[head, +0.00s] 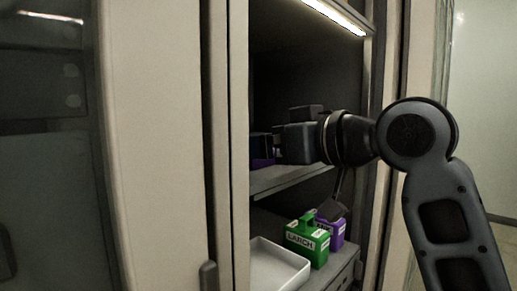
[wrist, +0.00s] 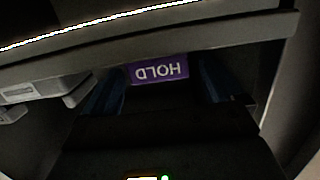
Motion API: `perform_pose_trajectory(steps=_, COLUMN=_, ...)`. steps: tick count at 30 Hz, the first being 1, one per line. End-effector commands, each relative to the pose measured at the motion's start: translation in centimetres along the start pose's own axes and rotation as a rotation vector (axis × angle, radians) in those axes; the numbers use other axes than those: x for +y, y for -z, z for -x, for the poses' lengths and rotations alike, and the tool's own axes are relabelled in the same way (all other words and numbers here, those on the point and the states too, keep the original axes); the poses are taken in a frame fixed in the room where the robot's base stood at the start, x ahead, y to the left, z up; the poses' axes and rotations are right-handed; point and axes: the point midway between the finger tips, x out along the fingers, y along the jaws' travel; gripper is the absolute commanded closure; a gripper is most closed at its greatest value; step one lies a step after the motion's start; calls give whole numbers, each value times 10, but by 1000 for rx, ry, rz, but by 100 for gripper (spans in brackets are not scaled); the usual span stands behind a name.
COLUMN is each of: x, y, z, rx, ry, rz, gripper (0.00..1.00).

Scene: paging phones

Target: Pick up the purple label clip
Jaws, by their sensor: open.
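The purple label clip (wrist: 158,72) shows in the wrist view as a small purple plate with the word HOLD upside down. It lies between the two dark blue fingers of my gripper (wrist: 160,88), near their tips. I cannot tell whether they touch it. In the head view, a purple patch (head: 262,163) shows below my gripper (head: 262,146), just above the upper shelf; it looks like the same clip. My gripper is open and reaches into the cabinet from the right. The rest of the clip is hidden.
A shelf edge (head: 290,179) runs just below my gripper. On the lower level stand a green box (head: 308,240) marked LARCH, a purple box (head: 337,233) behind it, and a white tray (head: 262,276). A cabinet upright (head: 238,120) stands close on the left.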

Motion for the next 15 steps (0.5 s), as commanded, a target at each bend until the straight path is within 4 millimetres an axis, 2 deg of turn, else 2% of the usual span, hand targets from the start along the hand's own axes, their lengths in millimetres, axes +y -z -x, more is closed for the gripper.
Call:
perform_pose_trajectory(steps=5, x=0, y=0, z=0, rx=0, ry=0, rz=0, gripper=6)
perform_pose_trajectory(steps=15, x=0, y=0, z=0, rx=0, ry=0, rz=0, gripper=39)
